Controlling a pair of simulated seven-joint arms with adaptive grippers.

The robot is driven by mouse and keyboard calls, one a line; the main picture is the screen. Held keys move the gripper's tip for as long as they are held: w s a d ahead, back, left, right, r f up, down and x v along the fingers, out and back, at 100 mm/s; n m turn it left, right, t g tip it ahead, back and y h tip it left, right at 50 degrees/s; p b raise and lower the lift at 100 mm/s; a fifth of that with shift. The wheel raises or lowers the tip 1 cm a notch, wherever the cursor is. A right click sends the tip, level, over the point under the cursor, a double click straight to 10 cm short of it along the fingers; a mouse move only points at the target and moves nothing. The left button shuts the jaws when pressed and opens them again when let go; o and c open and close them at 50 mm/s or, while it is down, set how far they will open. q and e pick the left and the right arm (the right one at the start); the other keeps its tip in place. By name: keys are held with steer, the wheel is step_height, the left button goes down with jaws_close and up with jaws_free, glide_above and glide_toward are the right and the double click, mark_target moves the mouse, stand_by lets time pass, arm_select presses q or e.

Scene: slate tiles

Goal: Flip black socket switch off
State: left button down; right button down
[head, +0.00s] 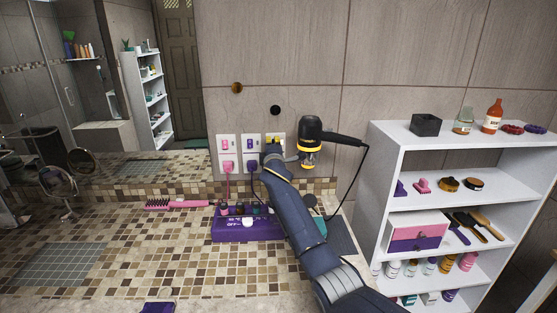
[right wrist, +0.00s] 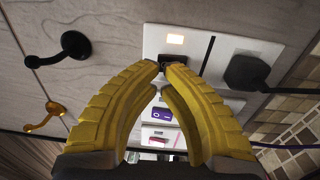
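The black socket's white plate (right wrist: 220,45) fills the upper middle of the right wrist view. On it are a small black switch (right wrist: 173,68), a lit indicator (right wrist: 175,39) above the switch and a black plug (right wrist: 250,72) to the right. My right gripper (right wrist: 165,69) has its yellow fingertips drawn together right at the black switch, partly covering it. I cannot tell whether they touch it. In the head view my right gripper (head: 273,145) covers much of this rightmost socket. My left gripper is not in view.
Sockets with a pink plug (head: 228,167) and a purple plug (head: 250,167) are to the left. A black and yellow hair dryer (head: 311,137) is on the wall to the right, its cord hanging. A purple box (head: 232,229) stands on the tiled counter; white shelves (head: 395,160) stand right.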

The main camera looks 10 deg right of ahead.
steer(key=s+a+f, duration=0.1)
steer(key=s+f, duration=0.1)
steer(key=s, duration=0.9)
steer(key=shift+s+a+f, duration=0.15)
steer(key=shift+s, duration=0.1)
